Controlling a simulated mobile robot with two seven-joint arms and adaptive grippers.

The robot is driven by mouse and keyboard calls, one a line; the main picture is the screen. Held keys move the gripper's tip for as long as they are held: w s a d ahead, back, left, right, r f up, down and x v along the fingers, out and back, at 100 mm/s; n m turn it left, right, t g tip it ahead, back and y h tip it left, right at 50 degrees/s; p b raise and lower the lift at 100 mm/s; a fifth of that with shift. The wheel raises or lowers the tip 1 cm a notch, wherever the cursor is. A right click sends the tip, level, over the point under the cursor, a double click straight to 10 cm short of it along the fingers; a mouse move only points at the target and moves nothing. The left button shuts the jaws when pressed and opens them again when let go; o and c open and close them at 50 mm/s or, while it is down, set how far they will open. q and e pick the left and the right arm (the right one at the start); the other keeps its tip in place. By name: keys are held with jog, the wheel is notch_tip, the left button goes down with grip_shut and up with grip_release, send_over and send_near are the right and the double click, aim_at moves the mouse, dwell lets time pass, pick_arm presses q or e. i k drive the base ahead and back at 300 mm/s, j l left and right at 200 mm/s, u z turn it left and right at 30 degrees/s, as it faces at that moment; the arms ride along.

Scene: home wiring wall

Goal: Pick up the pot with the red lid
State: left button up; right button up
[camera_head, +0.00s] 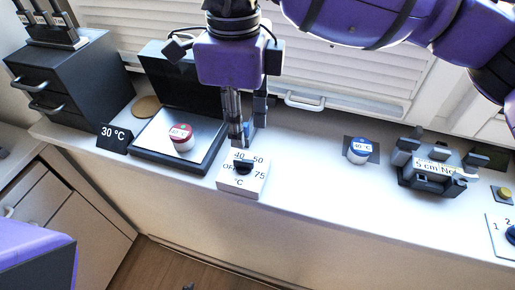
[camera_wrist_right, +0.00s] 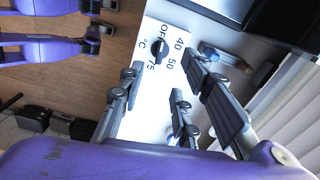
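The small white pot with the red lid (camera_head: 181,137) stands upright on the silver plate (camera_head: 152,141) of a black device, left of my right gripper. My right gripper (camera_head: 246,134) points down just behind and above a white dial box (camera_head: 231,186). Its fingers are apart with nothing held between them. In the right wrist view, the spread fingers (camera_wrist_right: 165,105) show over the white surface, with the dial box (camera_wrist_right: 178,62) beyond; the red lid does not show there. My left gripper is not in view.
A pot with a blue lid (camera_head: 360,147) stands on a dark square to the right, beside a grey clamp-like holder (camera_head: 432,176). A "30 °C" sign (camera_head: 115,138) and black drawer unit (camera_head: 68,85) are left. The counter between dial box and blue-lidded pot is clear.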

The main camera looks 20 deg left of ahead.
aim_at(181, 136)
jog(key=k, duration=1)
